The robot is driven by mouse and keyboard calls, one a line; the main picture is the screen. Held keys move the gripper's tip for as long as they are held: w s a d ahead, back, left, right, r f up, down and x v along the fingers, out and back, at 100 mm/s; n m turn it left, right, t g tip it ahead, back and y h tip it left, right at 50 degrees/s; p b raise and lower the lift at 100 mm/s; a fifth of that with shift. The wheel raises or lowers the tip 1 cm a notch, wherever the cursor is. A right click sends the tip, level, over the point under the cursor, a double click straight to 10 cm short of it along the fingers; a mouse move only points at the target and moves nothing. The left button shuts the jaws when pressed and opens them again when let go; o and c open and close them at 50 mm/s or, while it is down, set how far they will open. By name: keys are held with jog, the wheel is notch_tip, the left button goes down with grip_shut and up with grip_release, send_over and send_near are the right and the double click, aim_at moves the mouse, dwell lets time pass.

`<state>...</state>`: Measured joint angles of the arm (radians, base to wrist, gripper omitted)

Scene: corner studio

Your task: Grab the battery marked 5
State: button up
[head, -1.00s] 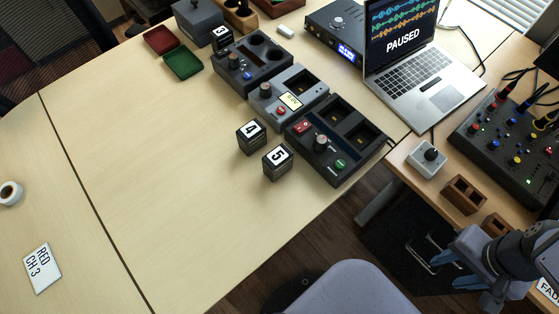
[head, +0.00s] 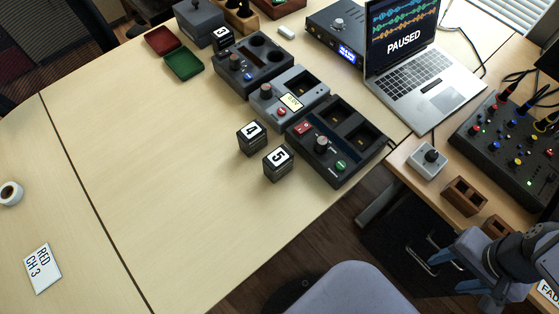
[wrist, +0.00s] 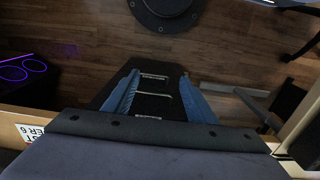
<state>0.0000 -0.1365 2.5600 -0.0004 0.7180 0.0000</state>
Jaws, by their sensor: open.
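The battery marked 5 (head: 277,163) is a small dark block with a white label, standing on the pale table in front of the chargers. The battery marked 4 (head: 251,138) stands just behind it to the left, close beside it. My gripper (head: 452,263) is at the lower right, far from both, past the table's edge. Its blue fingers are apart and nothing is held. In the wrist view my gripper (wrist: 158,87) points at the floor, and no battery shows there.
A dark charger (head: 338,140) with two slots, a grey charger (head: 289,93) and another dark charger (head: 252,66) stand in a row behind the batteries.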

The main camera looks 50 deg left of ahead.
jog(key=w+a+r+n+t+h+p, duration=0.1)
jog(key=w+a+r+n+p, duration=0.15)
jog(key=a+n, duration=0.35)
jog(key=w+a+r+n+p, duration=0.2)
jog(key=a+r+n+p, duration=0.1)
jog(key=a+n, duration=0.3)
notch_tip(320, 180, up, 7)
jog(key=n+t+p, duration=0.3)
jog(key=n+p, duration=0.4)
jog(key=n, duration=1.2)
send_over(279, 163)
jog(key=w+d, duration=0.4)
jog(key=w, duration=0.5)
jog(key=shift+f+y, duration=0.1)
jog(key=shift+y, duration=0.3)
jog(key=s+a+n, duration=0.1)
jog(key=s, duration=0.2)
jog(key=s+a+n+p, duration=0.1)
jog(key=s+a+n, duration=0.1)
jog(key=s, duration=0.2)
jog(key=s+a+f+n, duration=0.1)
jog(key=s+a+n, duration=0.1)
jog(key=s, duration=0.1)
jog(key=shift+s+a+f+t, duration=0.1)
jog(key=shift+s+t, duration=0.2)
jog(key=shift+s, duration=0.1)
jog(key=shift+p+x, duration=0.6)
jog(key=shift+x, duration=3.1)
jog(key=shift+s, duration=0.1)
